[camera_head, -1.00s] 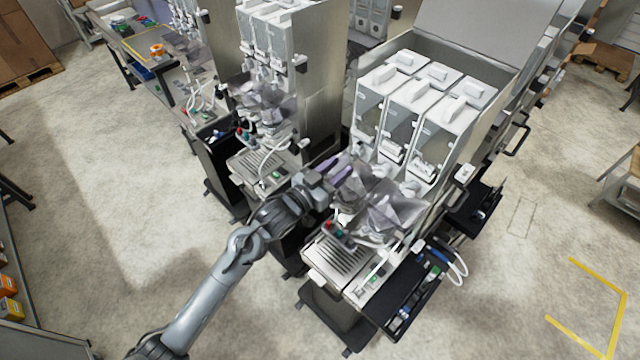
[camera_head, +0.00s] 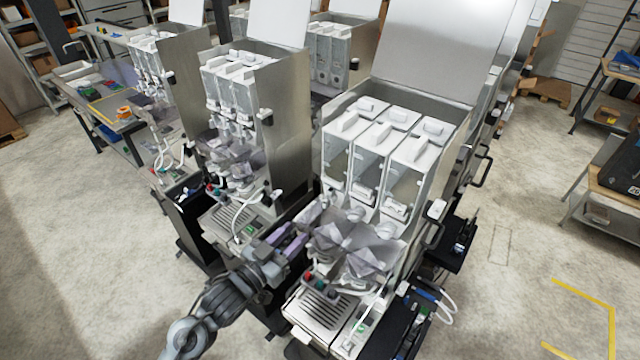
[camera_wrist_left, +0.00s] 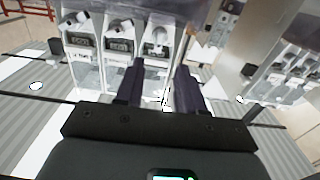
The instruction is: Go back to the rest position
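My left gripper (camera_head: 287,240) is at the left side of the near dispenser (camera_head: 375,170), by its clear plastic hoods (camera_head: 340,245). In the left wrist view, its two dark purple fingers (camera_wrist_left: 158,88) stand apart with nothing seen between them. The near dispenser has several clear hoppers with white lids, and a slotted drip tray (camera_head: 318,308) with red and green buttons below. My right gripper is in neither view.
A second dispenser (camera_head: 235,100) stands to the left, close beside my left gripper. A black side tray (camera_head: 408,325) with hoses is at the near dispenser's front right. Open floor (camera_head: 90,230) lies to the left, and more floor (camera_head: 500,285) to the right.

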